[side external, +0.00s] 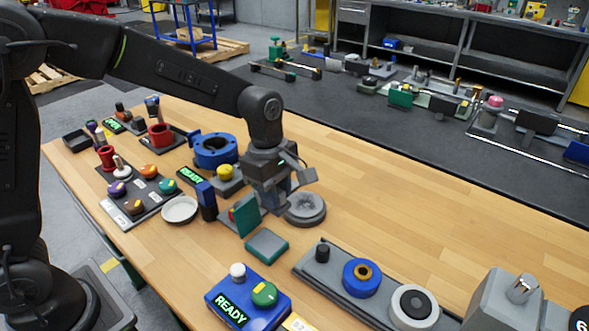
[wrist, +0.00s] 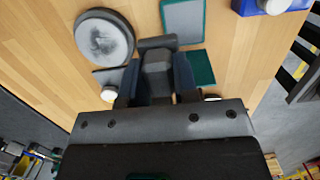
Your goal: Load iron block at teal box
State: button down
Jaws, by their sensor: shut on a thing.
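My gripper (side external: 272,198) points down low over the wooden table. In the wrist view its dark fingers (wrist: 157,85) are shut on a grey block (wrist: 157,58), which looks like the iron block. In the side view the arm and fingers mostly hide this block. A teal upright piece (side external: 245,214) stands close beside the gripper on its left; its teal part shows in the wrist view (wrist: 203,68). A flat teal-edged pad with a grey top (side external: 266,245) lies just in front, also in the wrist view (wrist: 183,20). I cannot tell which teal piece is the teal box.
A round grey disc (side external: 305,208) lies close right of the gripper. A blue ring (side external: 215,150) and yellow knob (side external: 225,172) are behind. A knob panel (side external: 140,195) and white dish (side external: 179,210) are left. A blue READY box (side external: 248,303) stands in front.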

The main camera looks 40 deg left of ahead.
jog(key=s, duration=0.3)
send_over(268, 244)
jog(key=shift+a+f, duration=0.2)
jog(key=shift+f, duration=3.15)
jog(key=shift+f, duration=0.6)
notch_tip(268, 244, up, 7)
jog(key=shift+r, duration=0.1)
dwell(0.4)
jog(key=shift+w, duration=0.1)
